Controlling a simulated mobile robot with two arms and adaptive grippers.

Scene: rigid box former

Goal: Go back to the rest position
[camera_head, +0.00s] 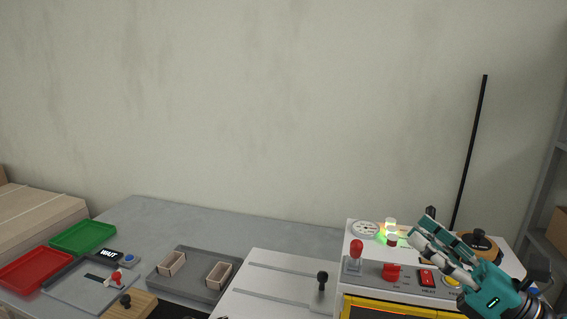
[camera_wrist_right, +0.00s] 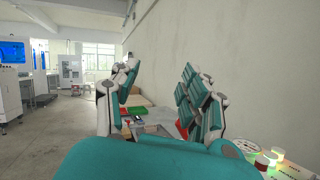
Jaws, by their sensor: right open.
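My right gripper (camera_head: 431,234) is at the right of the head view, raised above the right part of the box-forming machine (camera_head: 352,293). Its fingers point up and to the left, and it holds nothing. In the right wrist view its two fingers (camera_wrist_right: 160,100) stand wide apart with empty space between them. My left gripper is not in the head view.
The machine carries a red-knobbed lever (camera_head: 356,250), a red switch (camera_head: 427,277), a gauge (camera_head: 365,229) and a lit green lamp (camera_head: 388,238). A grey tray (camera_head: 197,291) holds two small boxes. Red (camera_head: 36,268) and green (camera_head: 82,236) trays lie at left.

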